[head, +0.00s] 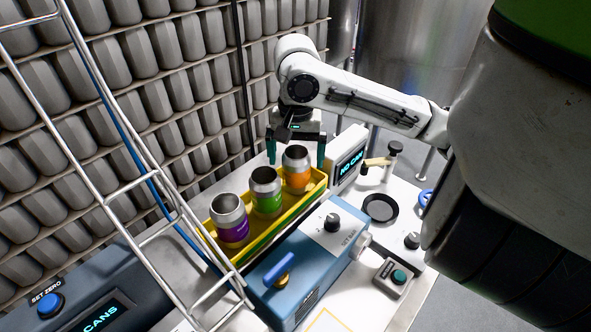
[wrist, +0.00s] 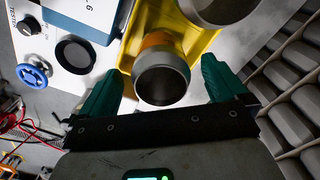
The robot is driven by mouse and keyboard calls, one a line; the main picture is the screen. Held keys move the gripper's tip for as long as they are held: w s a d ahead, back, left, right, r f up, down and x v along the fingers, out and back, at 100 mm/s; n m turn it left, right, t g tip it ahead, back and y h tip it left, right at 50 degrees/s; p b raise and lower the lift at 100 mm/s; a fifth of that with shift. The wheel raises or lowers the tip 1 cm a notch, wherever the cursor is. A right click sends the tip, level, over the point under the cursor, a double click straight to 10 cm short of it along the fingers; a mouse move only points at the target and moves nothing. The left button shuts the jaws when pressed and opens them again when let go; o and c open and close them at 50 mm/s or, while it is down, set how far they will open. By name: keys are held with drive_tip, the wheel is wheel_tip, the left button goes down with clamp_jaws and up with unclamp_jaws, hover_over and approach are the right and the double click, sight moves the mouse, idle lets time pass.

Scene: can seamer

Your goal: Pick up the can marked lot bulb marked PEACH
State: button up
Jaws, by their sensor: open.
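Three open-topped metal cans stand in a yellow tray (head: 202,232). The can with an orange band (head: 297,166) is at the far end, the can with a green band (head: 266,190) is in the middle, and the can with a purple band (head: 230,217) is nearest. No PEACH lettering is readable on any of them. My gripper (head: 297,155) is open above the orange-banded can, its green fingers apart. In the wrist view the orange-banded can (wrist: 162,82) lies between the two fingers, with a gap on each side.
A blue machine (head: 310,262) with a knob and lever stands right of the tray. A metal ladder-like frame (head: 150,185) crosses the left foreground. Shelves of grey containers (head: 150,105) stand behind.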

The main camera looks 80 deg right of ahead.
drive_tip(key=shift+f, duration=1.85)
drive_tip(key=shift+c, duration=0.4)
drive_tip(key=c, duration=1)
drive_tip(key=shift+o, duration=0.2)
drive_tip(key=shift+r, duration=0.1)
